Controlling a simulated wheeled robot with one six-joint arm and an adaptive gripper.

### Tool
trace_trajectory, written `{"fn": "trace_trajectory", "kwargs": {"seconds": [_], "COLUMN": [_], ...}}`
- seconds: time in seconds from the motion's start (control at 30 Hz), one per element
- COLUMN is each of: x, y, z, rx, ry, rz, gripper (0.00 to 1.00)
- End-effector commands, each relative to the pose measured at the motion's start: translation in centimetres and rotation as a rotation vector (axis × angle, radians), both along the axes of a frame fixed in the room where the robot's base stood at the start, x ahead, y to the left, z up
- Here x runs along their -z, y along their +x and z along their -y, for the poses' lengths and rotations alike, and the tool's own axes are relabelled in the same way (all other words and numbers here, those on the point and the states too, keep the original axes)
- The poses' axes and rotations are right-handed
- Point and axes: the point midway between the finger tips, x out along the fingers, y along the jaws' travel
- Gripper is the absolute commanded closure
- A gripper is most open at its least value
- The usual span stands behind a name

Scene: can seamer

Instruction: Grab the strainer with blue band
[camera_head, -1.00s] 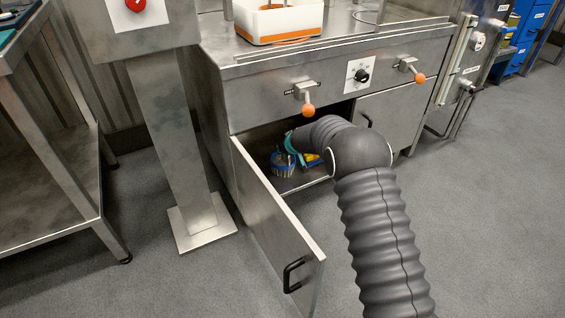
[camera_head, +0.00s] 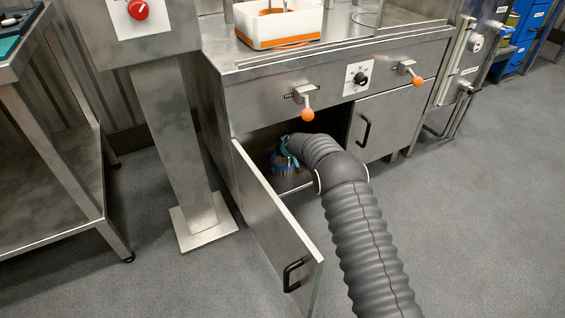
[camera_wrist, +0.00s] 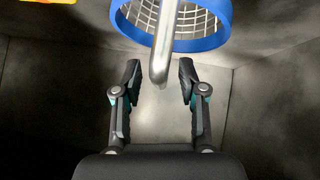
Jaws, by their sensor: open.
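The strainer with the blue band (camera_wrist: 217,33) is at the top of the wrist view, a metal mesh basket with a blue ring. A bent metal rod (camera_wrist: 163,50), seemingly its handle, reaches down between my fingertips. My gripper (camera_wrist: 160,75) is open, one finger on each side of the rod, and neither finger visibly touches it. In the head view the strainer (camera_head: 283,168) stands inside the open lower cabinet, partly hidden by my gripper (camera_head: 288,151).
The cabinet door (camera_head: 280,228) stands open at the left of my arm. The cabinet walls close in around my gripper. A yellow and orange object (camera_wrist: 40,4) shows at the wrist view's top left. A steel post (camera_head: 180,150) stands left of the door.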

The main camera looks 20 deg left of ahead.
Motion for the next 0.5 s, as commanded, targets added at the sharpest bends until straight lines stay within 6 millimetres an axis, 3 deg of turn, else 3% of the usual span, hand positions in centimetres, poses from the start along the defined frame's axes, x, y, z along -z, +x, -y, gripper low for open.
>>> {"fn": "trace_trajectory", "kwargs": {"seconds": [0.2, 0.37, 0.5], "x": [0.01, 0.01, 0.01], "y": [0.01, 0.01, 0.00], "z": [-0.01, -0.01, 0.00], "rx": [0.000, 0.000, 0.000], "ry": [0.000, 0.000, 0.000], "rz": [0.000, 0.000, 0.000], "gripper": [0.59, 0.99, 1.00]}}
